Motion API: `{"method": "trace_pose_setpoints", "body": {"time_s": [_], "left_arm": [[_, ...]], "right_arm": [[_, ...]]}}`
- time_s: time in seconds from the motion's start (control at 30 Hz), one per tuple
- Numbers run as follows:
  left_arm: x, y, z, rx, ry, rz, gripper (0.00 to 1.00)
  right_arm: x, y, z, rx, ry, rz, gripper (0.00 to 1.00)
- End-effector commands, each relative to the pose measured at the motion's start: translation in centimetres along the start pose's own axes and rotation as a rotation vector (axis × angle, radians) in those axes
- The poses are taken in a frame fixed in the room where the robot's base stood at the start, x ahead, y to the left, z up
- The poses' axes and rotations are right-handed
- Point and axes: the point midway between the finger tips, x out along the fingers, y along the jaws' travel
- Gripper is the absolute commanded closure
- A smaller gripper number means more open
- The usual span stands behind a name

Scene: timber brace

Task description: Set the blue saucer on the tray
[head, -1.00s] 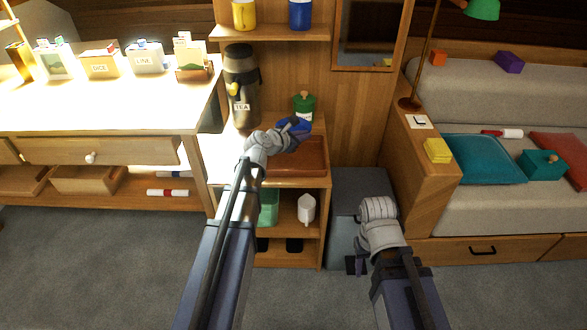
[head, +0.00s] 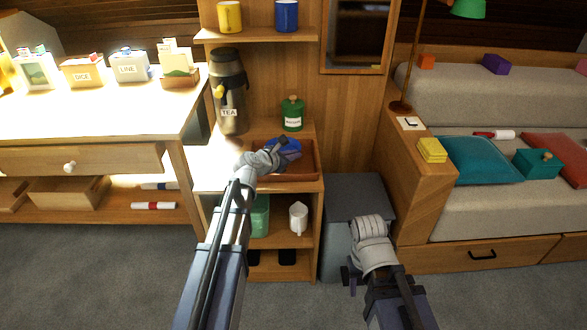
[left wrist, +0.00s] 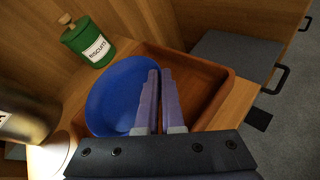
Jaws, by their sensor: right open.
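The blue saucer (head: 287,147) is at the left gripper's tip, over the brown tray (head: 302,172) on the small cabinet. My left gripper (head: 280,150) is shut on the saucer's rim. In the left wrist view the saucer (left wrist: 112,92) lies left of and partly under the two close fingers (left wrist: 160,98). It covers the left part of the tray (left wrist: 205,82), whose right part is bare. I cannot tell whether the saucer touches the tray. My right gripper (head: 352,277) is open and empty, low in front of the grey box.
A green biscuit canister (head: 292,115) stands just behind the tray, and a tea flask (head: 228,95) stands to its left. A wooden wall panel rises behind. A grey box (head: 355,200) stands right of the cabinet. A white jug (head: 298,217) is on the shelf below.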

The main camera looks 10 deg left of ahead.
Motion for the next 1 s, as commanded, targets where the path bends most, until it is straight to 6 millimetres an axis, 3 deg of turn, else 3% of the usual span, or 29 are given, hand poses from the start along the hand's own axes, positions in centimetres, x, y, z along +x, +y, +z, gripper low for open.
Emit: {"method": "trace_pose_setpoints", "body": {"time_s": [0.33, 0.77, 0.9, 1.0], "left_arm": [[1.5, -1.1, -3.2, 0.0, 0.0, 0.0, 1.0], [1.6, -1.2, -3.5, 0.0, 0.0, 0.0, 1.0], [1.6, -1.2, -3.4, 0.0, 0.0, 0.0, 0.83], [1.6, -1.2, -3.4, 0.0, 0.0, 0.0, 0.83]], "right_arm": [[3.7, -0.4, -0.2, -0.005, 0.001, 0.0, 0.5], [4.0, -0.4, -0.3, -0.006, 0.002, -0.001, 0.5], [3.9, -0.4, -0.3, -0.006, 0.002, -0.001, 0.5], [3.9, -0.4, -0.3, -0.006, 0.002, -0.001, 0.5]]}}
